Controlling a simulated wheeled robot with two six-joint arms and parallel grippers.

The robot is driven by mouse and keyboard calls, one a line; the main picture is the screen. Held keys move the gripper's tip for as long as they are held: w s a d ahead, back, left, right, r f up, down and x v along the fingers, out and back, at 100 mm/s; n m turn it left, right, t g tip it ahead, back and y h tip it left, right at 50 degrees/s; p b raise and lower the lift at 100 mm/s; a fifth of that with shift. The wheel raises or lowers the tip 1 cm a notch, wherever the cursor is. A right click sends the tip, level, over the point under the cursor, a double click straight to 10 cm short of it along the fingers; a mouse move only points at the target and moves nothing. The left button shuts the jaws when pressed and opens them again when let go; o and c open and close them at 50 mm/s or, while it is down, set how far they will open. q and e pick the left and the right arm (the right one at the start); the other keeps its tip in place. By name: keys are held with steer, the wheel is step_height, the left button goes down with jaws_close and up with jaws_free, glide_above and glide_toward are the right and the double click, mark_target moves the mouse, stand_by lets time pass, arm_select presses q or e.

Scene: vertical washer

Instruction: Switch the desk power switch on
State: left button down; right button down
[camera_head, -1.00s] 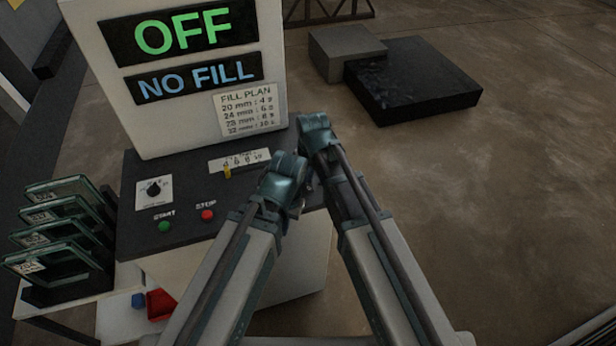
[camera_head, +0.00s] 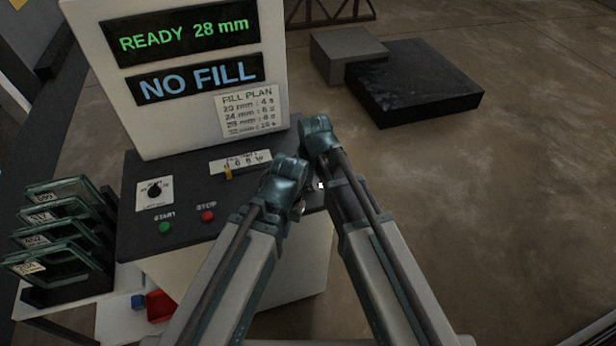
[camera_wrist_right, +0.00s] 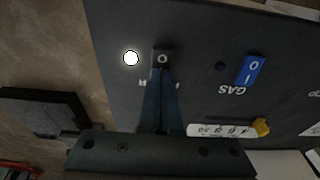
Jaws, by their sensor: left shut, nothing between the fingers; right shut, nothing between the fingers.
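The desk power switch appears to be the small black rocker (camera_wrist_right: 163,57) with an O mark in the right wrist view. A round white lamp (camera_wrist_right: 131,58) beside it is lit. My right gripper (camera_wrist_right: 161,76) is shut and empty, with its tips at the rocker's near end; I cannot tell whether they touch it. In the head view the rocker is hidden behind my arms. The upper display (camera_head: 187,40) reads READY 28 mm. My left gripper (camera_head: 297,209) is shut and empty over the desk's right part.
A blue GAS rocker (camera_wrist_right: 249,70) and a yellow slider (camera_wrist_right: 260,127) are near the right gripper. The desk also has a dial (camera_head: 154,191), green START (camera_head: 165,227) and red STOP (camera_head: 208,216) buttons. A rack of glass panes (camera_head: 60,235) stands at left.

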steer(key=shift+s+d, duration=0.25)
steer(key=shift+s, duration=0.55)
steer(key=shift+w, duration=0.1)
steer(key=shift+r, duration=0.1)
steer(key=shift+r+p, duration=0.45)
steer(key=shift+p, duration=0.15)
step_height(320, 180, up, 13)
steer(key=s+p, duration=0.2)
steer(key=p, duration=1)
steer(key=shift+s+d+f+p, duration=0.15)
steer(key=shift+d+p, duration=0.2)
steer(key=shift+s+f, duration=0.1)
